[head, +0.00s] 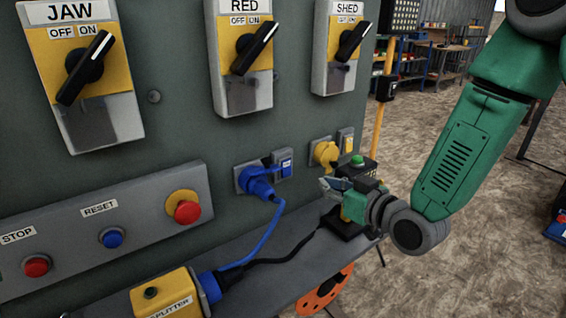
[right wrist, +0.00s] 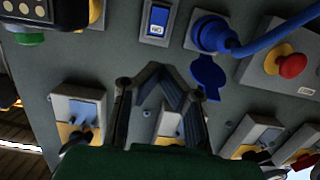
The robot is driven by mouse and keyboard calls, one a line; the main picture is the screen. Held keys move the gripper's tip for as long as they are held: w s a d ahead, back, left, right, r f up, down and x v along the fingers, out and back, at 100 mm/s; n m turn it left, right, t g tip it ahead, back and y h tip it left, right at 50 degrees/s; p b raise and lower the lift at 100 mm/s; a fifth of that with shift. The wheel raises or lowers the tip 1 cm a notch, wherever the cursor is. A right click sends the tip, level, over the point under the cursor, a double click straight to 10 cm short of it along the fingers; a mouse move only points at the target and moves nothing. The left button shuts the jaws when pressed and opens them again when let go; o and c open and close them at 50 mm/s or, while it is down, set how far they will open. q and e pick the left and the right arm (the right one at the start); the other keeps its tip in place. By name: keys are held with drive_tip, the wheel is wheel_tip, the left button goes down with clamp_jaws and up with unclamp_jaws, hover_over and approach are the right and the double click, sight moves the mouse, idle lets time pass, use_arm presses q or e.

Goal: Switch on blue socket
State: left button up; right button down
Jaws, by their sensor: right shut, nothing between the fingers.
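The blue socket (head: 245,179) is on the grey-green panel, with a blue plug (head: 260,184) in it and a blue cable hanging down. Beside it, at upper right, is its blue rocker switch (head: 285,164) in a grey housing. In the right wrist view, the switch (right wrist: 157,20) is at top centre, left of the blue plug (right wrist: 209,34); its label is too small to read. My right gripper (head: 328,186) is shut and empty, to the right of and below the switch, apart from it. Its fingers (right wrist: 157,72) also show in the right wrist view. My left gripper is out of view.
A yellow socket (head: 326,153) with a yellow switch is right of the blue one. Rotary switches JAW (head: 84,68), RED (head: 252,50) and SHED (head: 350,40) are above. A ledge (head: 280,268) below carries a yellow splitter box (head: 168,297). A black box with a green button (head: 357,161) is near my gripper.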

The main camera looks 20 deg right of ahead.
approach(286, 164)
drive_tip(key=x, duration=0.6)
drive_tip(key=shift+w+a+f, duration=0.1)
drive_tip(key=shift+w+a, duration=0.1)
drive_tip(key=shift+w, duration=0.15)
drive_tip(key=shift+w+d+f, duration=0.1)
drive_tip(key=shift+w+f, duration=0.05)
drive_tip(key=shift+w, duration=0.45)
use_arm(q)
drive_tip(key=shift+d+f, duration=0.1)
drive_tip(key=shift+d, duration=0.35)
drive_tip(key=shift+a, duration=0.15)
use_arm(e)
drive_tip(key=shift+a, duration=0.25)
